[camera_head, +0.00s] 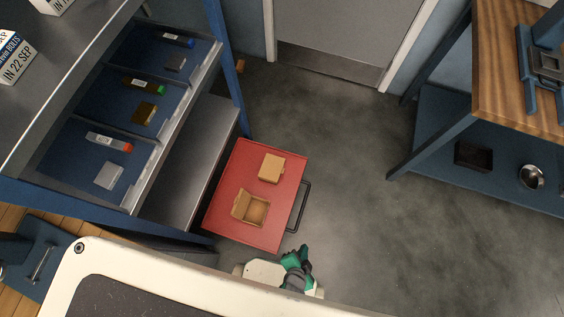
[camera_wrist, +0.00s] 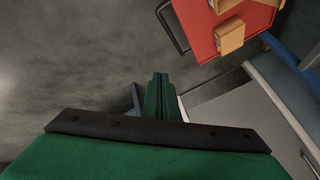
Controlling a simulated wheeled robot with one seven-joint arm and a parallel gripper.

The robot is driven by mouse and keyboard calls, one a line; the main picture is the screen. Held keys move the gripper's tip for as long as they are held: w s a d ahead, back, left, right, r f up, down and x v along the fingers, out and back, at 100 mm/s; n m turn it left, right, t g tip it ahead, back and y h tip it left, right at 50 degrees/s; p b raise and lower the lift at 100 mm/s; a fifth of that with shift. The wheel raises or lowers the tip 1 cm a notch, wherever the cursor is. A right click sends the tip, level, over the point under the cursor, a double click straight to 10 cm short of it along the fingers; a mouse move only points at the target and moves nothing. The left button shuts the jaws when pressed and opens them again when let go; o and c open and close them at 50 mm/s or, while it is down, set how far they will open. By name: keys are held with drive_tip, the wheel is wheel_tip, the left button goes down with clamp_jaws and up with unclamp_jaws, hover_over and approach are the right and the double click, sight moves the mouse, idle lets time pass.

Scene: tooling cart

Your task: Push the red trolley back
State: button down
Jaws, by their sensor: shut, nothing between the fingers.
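The red trolley (camera_head: 255,222) stands on the grey floor beside the blue-framed rack, its left edge close to the rack's lower shelf. Its black handle (camera_head: 301,207) is on its right side. On its top are a closed cardboard box (camera_head: 271,168) and an open one (camera_head: 250,208). My gripper (camera_head: 303,254) is just below the trolley's lower right corner, apart from the handle in the picture. In the wrist view my green fingers (camera_wrist: 158,85) are together and empty. The trolley (camera_wrist: 203,28) and its handle (camera_wrist: 171,25) show at the upper right there.
The blue-framed rack (camera_head: 228,68) with a sloped bin tray and lower metal shelf (camera_head: 197,160) stands left. A wood-topped workbench (camera_head: 510,75) stands right. A grey door (camera_head: 345,35) is at the back. The floor (camera_head: 350,170) between trolley and bench is clear.

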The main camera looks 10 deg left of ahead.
drive_tip(key=s+f+m+g+y, duration=0.2)
drive_tip(key=f+m+g, duration=0.25)
drive_tip(key=f, duration=0.45)
drive_tip(key=s+f+m+g+y, duration=0.25)
drive_tip(key=f+m, duration=0.25)
drive_tip(key=f, duration=0.3)
drive_tip(key=w+a+f, duration=0.1)
drive_tip(key=a+f, duration=0.6)
drive_tip(key=f, duration=0.3)
drive_tip(key=shift+w+a, duration=0.2)
drive_tip(key=shift+a, duration=0.05)
drive_tip(key=shift+h, duration=0.25)
